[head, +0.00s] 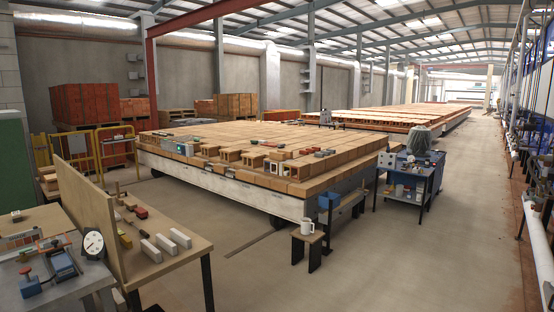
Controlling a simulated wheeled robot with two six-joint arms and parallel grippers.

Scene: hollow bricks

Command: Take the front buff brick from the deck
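A large kiln-car-like deck (225,183) with pale sides stands in the middle of the head view, its top covered with buff bricks. Several buff bricks stand raised along its front edge, among them a hollow one (254,160) and another (299,170) nearer the right corner. I cannot tell for sure which is the front one. Small red, grey and white pieces lie among them. Neither of my grippers is in view, and the deck is some way off across the floor.
A stool (308,246) with a white mug (307,226) and a blue cart (410,180) stand by the deck's right side. Open floor (400,265) lies at the front right.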

